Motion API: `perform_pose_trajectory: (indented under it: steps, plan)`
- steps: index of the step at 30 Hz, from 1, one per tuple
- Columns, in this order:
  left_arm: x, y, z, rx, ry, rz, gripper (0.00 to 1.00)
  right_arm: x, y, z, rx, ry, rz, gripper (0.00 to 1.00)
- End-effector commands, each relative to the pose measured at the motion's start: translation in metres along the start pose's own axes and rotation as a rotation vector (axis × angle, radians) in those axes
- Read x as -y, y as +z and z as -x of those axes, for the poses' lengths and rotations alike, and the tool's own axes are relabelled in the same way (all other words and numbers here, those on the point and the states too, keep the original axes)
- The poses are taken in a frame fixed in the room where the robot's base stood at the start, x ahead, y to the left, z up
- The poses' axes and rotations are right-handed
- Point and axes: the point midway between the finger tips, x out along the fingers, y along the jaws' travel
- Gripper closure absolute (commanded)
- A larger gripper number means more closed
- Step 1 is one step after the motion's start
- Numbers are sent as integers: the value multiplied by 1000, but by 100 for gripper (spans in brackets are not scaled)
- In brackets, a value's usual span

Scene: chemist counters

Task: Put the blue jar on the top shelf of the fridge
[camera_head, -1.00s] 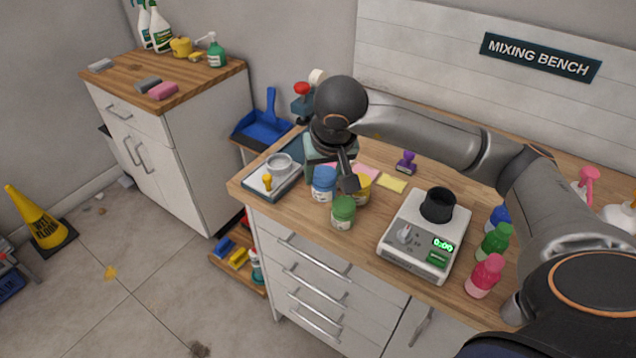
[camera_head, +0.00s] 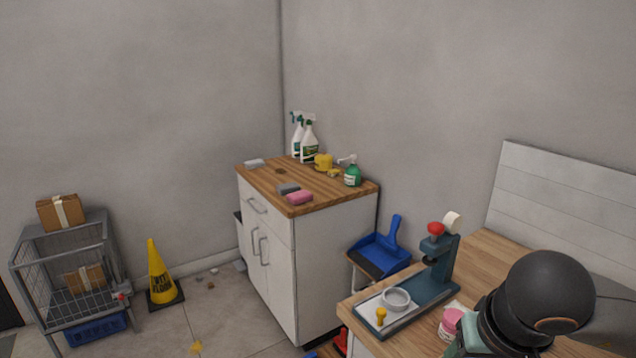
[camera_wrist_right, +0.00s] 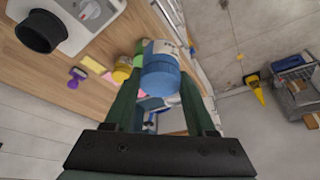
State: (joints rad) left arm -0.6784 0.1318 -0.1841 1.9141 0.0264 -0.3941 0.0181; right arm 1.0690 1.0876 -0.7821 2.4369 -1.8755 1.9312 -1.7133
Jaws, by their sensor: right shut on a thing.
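My right gripper (camera_wrist_right: 159,88) has its two dark green fingers shut on the blue jar (camera_wrist_right: 160,68), which sits between the fingertips in the right wrist view. The mixing bench lies beneath the jar, and I cannot tell how high the jar is above it. In the head view my right wrist and the gripper's teal body (camera_head: 478,340) show at the lower right; the fingers and blue jar are hidden or out of frame there. My left gripper is not in view. No fridge shows in either view.
A pink-lidded jar (camera_head: 451,321) and a teal press stand (camera_head: 440,268) are on the bench near my right wrist. A white cabinet (camera_head: 330,260) with bottles and sponges stands left. A yellow cone (camera_head: 158,275) and a wire cart (camera_head: 62,280) stand farther left. Some floor between is clear.

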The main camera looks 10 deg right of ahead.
Motion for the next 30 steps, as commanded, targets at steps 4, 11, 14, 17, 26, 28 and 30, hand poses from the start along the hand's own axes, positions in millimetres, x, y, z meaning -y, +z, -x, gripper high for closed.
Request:
perform_pose_trajectory:
  steps: [4,11,14,17,26,28,30]
  plan:
    - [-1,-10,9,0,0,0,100,35,8,-28,10,-52,130,99]
    - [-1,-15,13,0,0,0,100,66,22,-55,-5,-108,267,99]
    - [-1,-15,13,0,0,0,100,69,23,-58,-9,-113,282,99]
    - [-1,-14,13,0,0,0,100,69,23,-59,-10,-112,281,99]
    - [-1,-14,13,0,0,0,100,69,24,-59,-7,-113,279,99]
    - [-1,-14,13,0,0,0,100,69,23,-58,-8,-112,279,99]
    - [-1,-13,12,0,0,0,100,68,23,-58,-8,-111,277,99]
